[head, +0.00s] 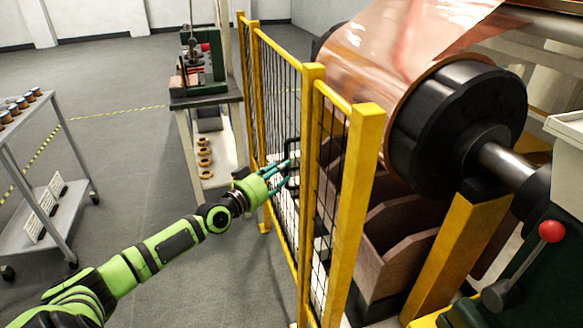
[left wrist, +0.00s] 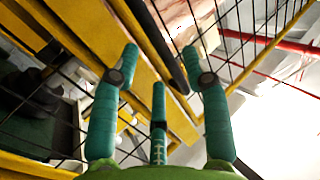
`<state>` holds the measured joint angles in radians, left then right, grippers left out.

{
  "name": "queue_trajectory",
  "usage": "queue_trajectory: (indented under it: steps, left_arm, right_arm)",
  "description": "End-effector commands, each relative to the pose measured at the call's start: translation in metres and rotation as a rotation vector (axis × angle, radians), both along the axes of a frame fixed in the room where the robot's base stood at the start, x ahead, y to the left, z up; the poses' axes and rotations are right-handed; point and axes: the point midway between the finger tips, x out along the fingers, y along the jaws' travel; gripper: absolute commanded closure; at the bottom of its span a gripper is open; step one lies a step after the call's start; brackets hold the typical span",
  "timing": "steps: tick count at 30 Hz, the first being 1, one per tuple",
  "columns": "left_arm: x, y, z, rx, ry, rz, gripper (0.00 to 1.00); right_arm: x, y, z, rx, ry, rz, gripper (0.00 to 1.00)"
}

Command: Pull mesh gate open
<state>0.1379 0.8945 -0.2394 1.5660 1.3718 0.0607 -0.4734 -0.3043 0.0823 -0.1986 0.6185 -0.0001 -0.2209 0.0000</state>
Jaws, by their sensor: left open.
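The mesh gate has a yellow frame and black wire mesh, and its panel (head: 275,90) stands in the middle of the head view. A black upright handle (head: 291,148) is on it near the yellow post (head: 311,120). My left gripper (head: 284,172) is at the handle with its green fingers pointing at it. In the left wrist view the fingers of my left gripper (left wrist: 160,70) are spread, and a dark bar (left wrist: 160,45), apparently the handle, runs between them. I cannot tell whether they touch it. My right gripper is in neither view.
A large copper foil roll (head: 460,120) and brown bins (head: 385,250) are behind the fence. A green machine on a stand (head: 205,100) is beyond the gate. A grey cart (head: 45,190) stands at left. The floor (head: 130,150) between is clear.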

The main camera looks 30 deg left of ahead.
Motion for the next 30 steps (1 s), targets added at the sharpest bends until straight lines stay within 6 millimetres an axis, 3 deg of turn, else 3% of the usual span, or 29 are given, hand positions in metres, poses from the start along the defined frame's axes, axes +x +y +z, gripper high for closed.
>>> queue_trajectory:
  steps: [9,21,24,25,30]
  left_arm:
    - [0.034,-0.004,-0.002,0.0,-0.001,0.0,0.54]
    - [0.039,-0.005,-0.001,0.001,0.002,0.0,0.54]
    - [0.039,-0.005,-0.001,0.001,0.002,0.0,0.94]
    - [0.039,-0.005,-0.001,0.001,0.002,0.0,1.0]
    - [0.039,-0.005,-0.001,0.001,0.001,0.0,1.0]
  right_arm:
    - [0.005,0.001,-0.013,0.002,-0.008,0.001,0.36]
    - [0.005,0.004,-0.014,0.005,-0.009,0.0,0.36]
    - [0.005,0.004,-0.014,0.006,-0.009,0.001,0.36]
    - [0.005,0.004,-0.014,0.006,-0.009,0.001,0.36]
    - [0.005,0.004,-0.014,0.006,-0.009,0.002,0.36]
